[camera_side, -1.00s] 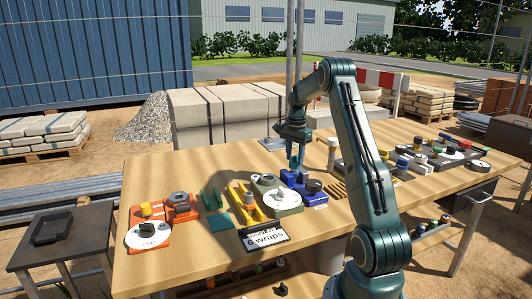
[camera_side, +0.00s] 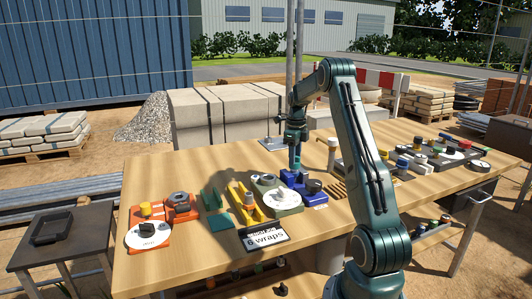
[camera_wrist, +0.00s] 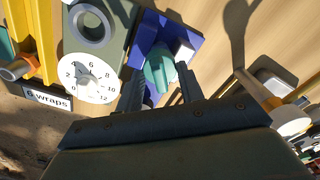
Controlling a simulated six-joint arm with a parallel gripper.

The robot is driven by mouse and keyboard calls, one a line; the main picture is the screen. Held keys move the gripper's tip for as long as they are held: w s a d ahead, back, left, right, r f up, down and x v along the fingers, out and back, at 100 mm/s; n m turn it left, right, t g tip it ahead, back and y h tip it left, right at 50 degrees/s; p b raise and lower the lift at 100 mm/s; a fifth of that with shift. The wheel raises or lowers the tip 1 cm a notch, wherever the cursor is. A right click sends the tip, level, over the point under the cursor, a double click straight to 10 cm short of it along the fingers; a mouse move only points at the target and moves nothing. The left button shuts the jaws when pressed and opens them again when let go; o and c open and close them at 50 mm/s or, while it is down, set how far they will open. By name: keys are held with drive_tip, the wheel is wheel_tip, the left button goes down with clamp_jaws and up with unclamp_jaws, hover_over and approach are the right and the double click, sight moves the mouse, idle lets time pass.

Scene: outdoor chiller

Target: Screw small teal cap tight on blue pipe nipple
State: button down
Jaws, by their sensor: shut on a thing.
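The small teal cap (camera_wrist: 160,72) is between the fingers of my gripper (camera_wrist: 161,80) in the wrist view, at the blue fixture (camera_wrist: 148,32). My gripper is shut on the cap. In the side view my gripper (camera_side: 295,167) points straight down at the blue fixture (camera_side: 312,200) near the middle of the bench. The blue pipe nipple is not clearly visible; the cap and fingers cover that spot. I cannot tell how far the cap sits on its thread.
A green-grey fixture with a white numbered dial (camera_wrist: 88,78) stands close by the blue one. A "6 wraps" sign (camera_side: 263,237) lies in front. Yellow (camera_side: 238,196), teal and orange fixtures stand to the left. A white-topped cylinder (camera_side: 331,155) stands to the right.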

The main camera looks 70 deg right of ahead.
drive_tip(key=m, duration=0.3)
drive_tip(key=shift+f, duration=0.15)
drive_tip(key=c, duration=0.8)
unclamp_jaws()
drive_tip(key=shift+o, duration=0.4)
